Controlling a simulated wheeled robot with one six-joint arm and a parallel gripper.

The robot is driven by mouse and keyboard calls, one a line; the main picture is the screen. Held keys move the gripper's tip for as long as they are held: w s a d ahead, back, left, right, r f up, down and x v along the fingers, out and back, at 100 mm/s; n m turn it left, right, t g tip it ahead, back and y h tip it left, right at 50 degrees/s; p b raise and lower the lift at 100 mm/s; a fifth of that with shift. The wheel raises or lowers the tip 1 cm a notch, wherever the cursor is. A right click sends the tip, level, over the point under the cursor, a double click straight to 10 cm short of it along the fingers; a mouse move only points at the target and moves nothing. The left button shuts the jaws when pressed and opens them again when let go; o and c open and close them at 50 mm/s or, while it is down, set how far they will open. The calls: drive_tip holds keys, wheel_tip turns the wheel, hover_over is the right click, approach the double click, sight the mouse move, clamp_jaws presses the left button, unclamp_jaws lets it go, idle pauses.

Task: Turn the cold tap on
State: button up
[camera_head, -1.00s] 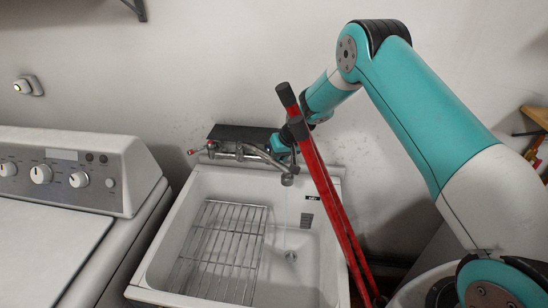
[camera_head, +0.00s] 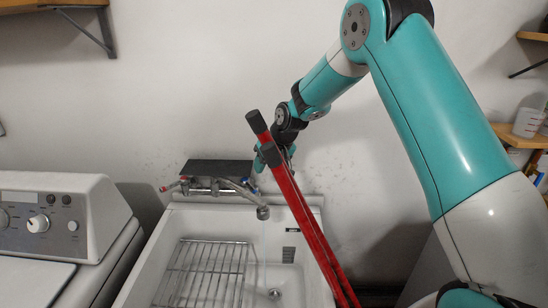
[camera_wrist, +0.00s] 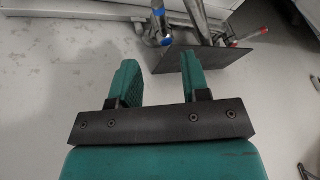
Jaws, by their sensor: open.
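The wall tap (camera_head: 212,186) sits above the white tub, with its spout end (camera_head: 263,212) over the basin. A thin pale stream (camera_head: 265,240) shows below the spout. The red-tipped hot lever (camera_head: 168,187) points left. The blue-marked cold lever (camera_wrist: 166,42) shows at the top of the wrist view, beyond the fingertips and apart from them. My gripper (camera_wrist: 157,75) is open with nothing between its fingers. In the head view it is above and right of the tap, partly hidden by red handles.
Long red handles (camera_head: 297,215) lean in front of my gripper. A dark plate (camera_head: 220,170) is behind the tap. The tub (camera_head: 150,262) holds a wire rack (camera_head: 203,270). A washing machine (camera_head: 60,225) stands left. The wall above the tap is clear.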

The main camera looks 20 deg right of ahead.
drive_tip(key=b+v, duration=0.1)
drive_tip(key=v, duration=0.5)
drive_tip(key=shift+d, duration=0.1)
drive_tip(key=shift+c, duration=1.3)
drive_tip(key=shift+y, duration=0.7)
drive_tip(key=w+d+f+b, duration=0.1)
drive_tip(key=w+d+f, duration=0.1)
drive_tip(key=d+f, duration=0.1)
drive_tip(key=shift+f+b, duration=0.25)
drive_tip(key=shift+b, duration=0.1)
clamp_jaws()
drive_tip(key=n+y+p, duration=0.2)
approach(250, 188)
drive_tip(key=w+d+f, duration=0.1)
drive_tip(key=d+f, duration=0.2)
drive_tip(key=f, duration=0.2)
drive_tip(key=shift+g, duration=0.3)
drive_tip(key=shift+a+f+p, duration=0.25)
drive_tip(key=shift+a+p, duration=0.1)
drive_tip(key=shift+a, duration=0.3)
drive_tip(key=shift+a+f+p, duration=0.3)
drive_tip(key=shift+a, duration=0.4)
drive_tip(key=shift+a+f+p, duration=0.25)
drive_tip(key=shift+a+p, duration=0.1)
drive_tip(key=shift+a, duration=0.3)
